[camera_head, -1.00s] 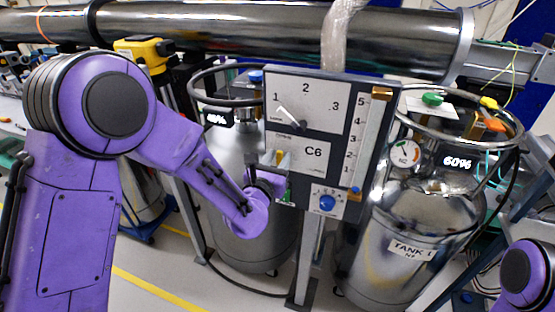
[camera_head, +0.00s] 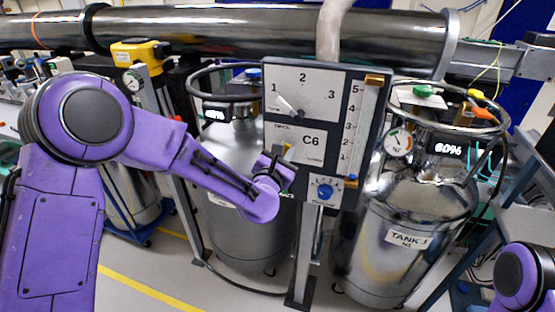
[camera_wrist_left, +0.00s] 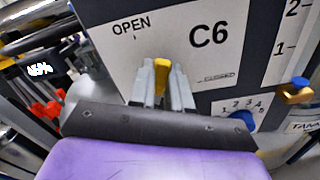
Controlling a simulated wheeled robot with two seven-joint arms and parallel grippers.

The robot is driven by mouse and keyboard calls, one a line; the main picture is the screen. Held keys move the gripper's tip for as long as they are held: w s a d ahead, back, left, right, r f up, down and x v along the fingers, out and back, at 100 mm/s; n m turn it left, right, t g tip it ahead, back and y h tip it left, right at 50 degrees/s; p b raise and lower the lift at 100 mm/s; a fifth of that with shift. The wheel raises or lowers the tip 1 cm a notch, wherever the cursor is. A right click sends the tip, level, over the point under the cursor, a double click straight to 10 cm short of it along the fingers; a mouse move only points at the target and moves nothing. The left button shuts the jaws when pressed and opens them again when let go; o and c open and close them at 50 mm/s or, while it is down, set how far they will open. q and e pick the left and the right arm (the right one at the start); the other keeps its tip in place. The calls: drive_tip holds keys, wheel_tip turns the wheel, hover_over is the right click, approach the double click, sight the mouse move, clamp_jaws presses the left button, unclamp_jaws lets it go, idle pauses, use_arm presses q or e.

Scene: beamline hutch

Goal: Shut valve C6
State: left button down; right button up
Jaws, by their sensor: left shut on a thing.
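The panel labelled C6 (camera_head: 311,139) carries a small yellow valve handle (camera_head: 288,150), largely covered by my left gripper (camera_head: 282,155). In the left wrist view the handle (camera_wrist_left: 160,76) stands between the two grey fingers of my left gripper (camera_wrist_left: 161,86), which is shut on it. The word OPEN is above and left of the handle; a small label, seemingly CLOSED, is to its right. The handle points up, between the two labels. The valve's base is hidden by the fingers. My right gripper is out of view; only part of that arm shows at lower right.
A blue knob (camera_head: 324,190) sits just below the C6 plate, and a slider scale (camera_head: 363,125) runs along the panel's right edge. Metal tanks stand behind left (camera_head: 246,225) and right (camera_head: 400,255). A thick pipe (camera_head: 270,30) crosses above.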

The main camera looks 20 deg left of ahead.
sight(299, 158)
use_arm(q)
drive_tip(key=m+b, duration=0.1)
drive_tip(key=m, duration=0.1)
drive_tip(key=d+f+m+b, duration=0.1)
drive_tip(key=m, duration=0.1)
drive_tip(key=d+f+m+b, duration=0.1)
drive_tip(key=m, duration=0.1)
drive_tip(key=shift+d+f, duration=0.1)
drive_tip(key=shift+d, duration=0.05)
drive_tip(key=m, duration=0.1)
drive_tip(key=f+m+b, duration=0.1)
drive_tip(key=m, duration=0.1)
drive_tip(key=shift+d+f+m+b, duration=0.1)
drive_tip(key=shift+d+m+b, duration=0.2)
drive_tip(key=shift+d+f+m+b, duration=0.15)
drive_tip(key=shift+f+m+b, duration=0.3)
drive_tip(key=shift+m, duration=0.75)
drive_tip(key=c, duration=1.1)
unclamp_jaws()
drive_tip(key=shift+o, duration=0.2)
